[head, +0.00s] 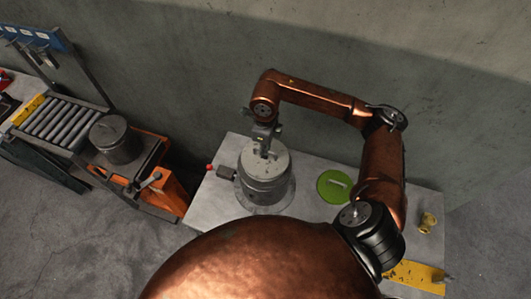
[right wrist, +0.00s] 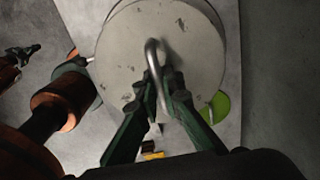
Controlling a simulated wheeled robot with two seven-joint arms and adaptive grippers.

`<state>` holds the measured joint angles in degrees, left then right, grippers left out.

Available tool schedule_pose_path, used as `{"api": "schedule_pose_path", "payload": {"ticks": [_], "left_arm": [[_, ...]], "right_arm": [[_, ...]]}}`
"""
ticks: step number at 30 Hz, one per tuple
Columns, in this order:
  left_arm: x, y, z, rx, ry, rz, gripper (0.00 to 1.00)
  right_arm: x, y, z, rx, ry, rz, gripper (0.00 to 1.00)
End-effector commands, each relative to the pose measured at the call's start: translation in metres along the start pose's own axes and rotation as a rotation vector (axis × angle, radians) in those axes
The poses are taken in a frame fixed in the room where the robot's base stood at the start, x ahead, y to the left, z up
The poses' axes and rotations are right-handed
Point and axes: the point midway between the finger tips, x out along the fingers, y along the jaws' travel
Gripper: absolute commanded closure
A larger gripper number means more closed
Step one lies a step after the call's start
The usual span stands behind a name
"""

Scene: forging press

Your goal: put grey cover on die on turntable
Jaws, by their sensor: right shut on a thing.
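The grey cover (head: 279,161) is a flat round disc with a bent rod handle, lying level over the top of the grey cylindrical die (head: 266,187). The die stands on the round turntable (head: 286,204) on the table. My right gripper (head: 264,152) points down from above and is shut on the cover's handle. In the right wrist view the gripper (right wrist: 159,84) pinches the handle, and the cover (right wrist: 190,52) fills the top middle. The cover hides the die's top, so I cannot tell if a small gap is left between them. My left gripper is not in view.
A green cover (head: 333,186) with a handle lies on the grey table (head: 212,210), right of the die. A small yellow part (head: 427,222) and a yellow plate (head: 415,276) are farther right. At left, another grey cylinder (head: 115,141) stands on an orange-framed stand near a roller conveyor (head: 58,122).

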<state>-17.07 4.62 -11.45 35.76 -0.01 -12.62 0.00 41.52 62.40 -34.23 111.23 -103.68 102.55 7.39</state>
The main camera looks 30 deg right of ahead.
Motion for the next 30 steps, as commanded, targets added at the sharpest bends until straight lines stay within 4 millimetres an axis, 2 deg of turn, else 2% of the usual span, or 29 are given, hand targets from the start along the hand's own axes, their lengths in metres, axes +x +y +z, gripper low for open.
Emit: {"api": "schedule_pose_path", "payload": {"ticks": [4, 10, 26, 27, 30], "left_arm": [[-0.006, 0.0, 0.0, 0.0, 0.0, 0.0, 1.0], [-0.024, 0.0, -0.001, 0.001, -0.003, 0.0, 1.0], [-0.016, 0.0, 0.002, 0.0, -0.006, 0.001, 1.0], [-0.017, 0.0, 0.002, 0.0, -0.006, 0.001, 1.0], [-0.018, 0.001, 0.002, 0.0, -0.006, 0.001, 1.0]], "right_arm": [[0.011, -0.008, 0.004, 0.002, 0.002, 0.002, 1.0], [0.035, -0.007, 0.004, 0.001, 0.001, 0.001, 1.0], [0.046, -0.007, 0.004, 0.0, 0.0, -0.002, 1.0], [0.046, -0.007, 0.004, 0.0, 0.001, -0.001, 0.9], [0.045, -0.007, 0.004, 0.0, 0.001, -0.001, 0.83]]}}
